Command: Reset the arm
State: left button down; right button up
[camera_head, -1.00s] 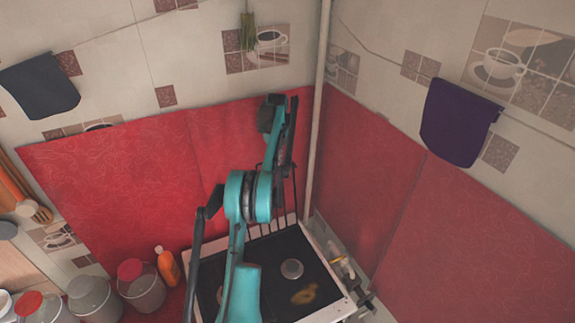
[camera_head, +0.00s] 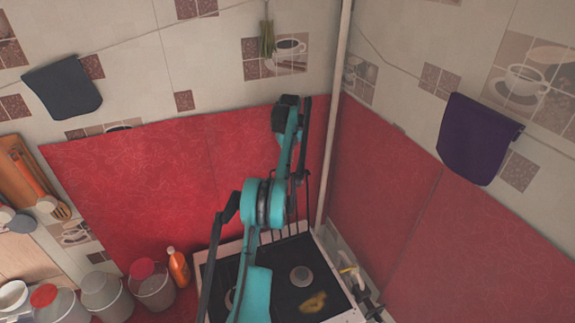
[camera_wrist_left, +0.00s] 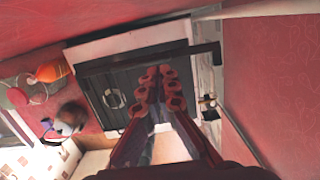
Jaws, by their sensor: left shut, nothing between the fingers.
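My teal arm (camera_head: 262,203) rises from the bottom middle of the head view, bends over the stove and reaches up against the red wall panel. Its gripper cannot be made out in the head view. In the left wrist view my left gripper (camera_wrist_left: 159,84) is shut and empty, its reddish-looking fingers together in front of the dark stove top (camera_wrist_left: 95,80). The fingers look apart from the stove, but the exact gap cannot be told. My right gripper is in neither view.
The black stove top (camera_head: 278,272) lies below the arm. An orange bottle (camera_head: 178,267) and several lidded containers (camera_head: 152,288) stand to its left. A pale vertical pipe (camera_head: 331,130) runs up the corner close to the arm. A purple cloth (camera_head: 478,140) hangs at right.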

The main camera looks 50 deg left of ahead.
pick_arm(q)
jog(key=r, duration=0.5)
jog(key=shift+s+d+r, duration=0.15)
jog(key=shift+d+r, duration=0.15)
jog(key=shift+r, duration=0.1)
jog(key=d+n+t+b, duration=0.2)
jog(key=d+n+b, duration=0.7)
jog(key=d, duration=1.1)
jog(key=s+d+f+n+t+b, duration=0.1)
jog(key=s+d+f+n+b, duration=0.1)
jog(key=s+d+f+b, duration=0.4)
jog(key=s+d+f+n+t+b, duration=0.1)
jog(key=s+d+f+n+b, duration=0.2)
jog(key=d, duration=0.5)
jog(key=s+d+f+n+t+b, duration=0.1)
jog(key=s+d+f+n+b, duration=0.3)
jog(key=s+f, duration=0.4)
jog(key=s+d+f+n+t+h+b, duration=0.1)
jog(key=s+d+f+n+b, duration=0.3)
jog(key=f, duration=1)
jog(key=s+d+b, duration=0.3)
jog(key=s+d, duration=0.1)
jog(key=d, duration=0.1)
jog(key=shift+s+d+f+t, duration=0.3)
jog(key=shift+s+f+t, duration=0.05)
jog(key=shift+s+t, duration=0.05)
